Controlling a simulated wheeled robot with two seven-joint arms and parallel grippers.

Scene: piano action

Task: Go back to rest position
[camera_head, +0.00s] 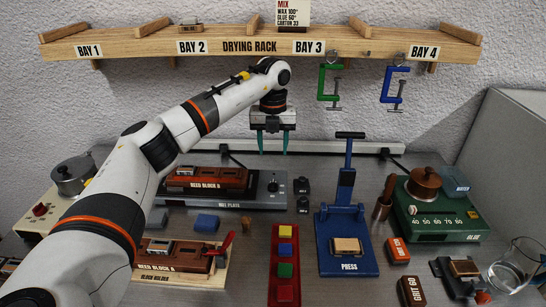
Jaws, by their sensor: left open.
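My left arm reaches in from the lower left and up across the bench. My left gripper (272,150) points down below the drying rack (230,47), between BAY 2 and BAY 3 in the picture. Its two teal fingertips are apart, with nothing seen between them. It hangs in front of the wall, above the rear of the bench. My right gripper does not show in this view.
Reed block B (208,181) sits on the hot plate (265,190); reed block A (172,256) lies near my forearm. A blue press (348,245), red tray (284,262), green glue station (440,215) and glass beaker (516,265) stand rightward. Green (328,84) and blue clamps (393,86) hang from the rack.

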